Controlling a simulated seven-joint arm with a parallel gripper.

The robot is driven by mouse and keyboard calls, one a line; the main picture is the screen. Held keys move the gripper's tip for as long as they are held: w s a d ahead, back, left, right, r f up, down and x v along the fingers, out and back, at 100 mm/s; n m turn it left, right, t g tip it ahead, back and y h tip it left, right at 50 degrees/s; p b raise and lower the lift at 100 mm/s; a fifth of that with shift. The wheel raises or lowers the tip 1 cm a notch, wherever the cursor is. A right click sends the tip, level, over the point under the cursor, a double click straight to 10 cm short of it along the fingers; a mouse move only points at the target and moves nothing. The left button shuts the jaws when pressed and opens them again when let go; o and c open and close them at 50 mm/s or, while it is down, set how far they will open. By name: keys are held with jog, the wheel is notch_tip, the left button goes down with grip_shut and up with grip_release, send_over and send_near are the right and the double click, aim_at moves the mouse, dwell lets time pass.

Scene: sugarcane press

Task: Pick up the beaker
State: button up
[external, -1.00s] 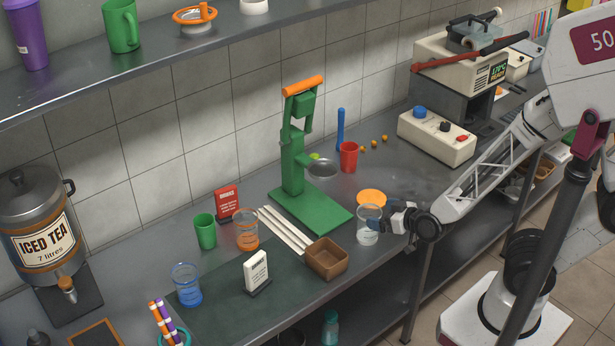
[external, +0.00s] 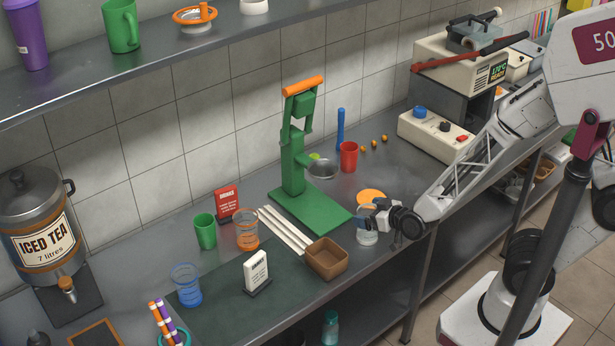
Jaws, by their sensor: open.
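A clear beaker (external: 367,238) stands upright on the steel counter, right of the green press. My gripper (external: 372,216) is at the beaker's right side and covers its upper part, so only its lower part shows plainly. The gripper is open. The picture is too small to tell whether the fingers are around the beaker or touching it. Two similar clear vessels stand further left: one with orange bands (external: 246,230) and one with blue bands (external: 186,285).
A green press (external: 310,208) stands behind and left of my gripper. A brown square bowl (external: 327,260) is to the left, near the counter's front edge. An orange disc (external: 371,196) lies just behind the beaker. A red cup (external: 349,156) stands further back.

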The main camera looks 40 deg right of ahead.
jog(key=shift+c, duration=0.5)
jog(key=c, duration=1)
jog(key=shift+r, duration=0.15)
jog(key=shift+r, duration=0.55)
jog(key=d+f+v, duration=0.1)
jog(key=d+v, duration=0.2)
jog(key=v, duration=1.2)
jog(key=shift+s+f, duration=0.25)
jog(key=shift+s, duration=0.1)
jog(key=shift+s+d, duration=0.1)
jog(key=shift+s, duration=0.05)
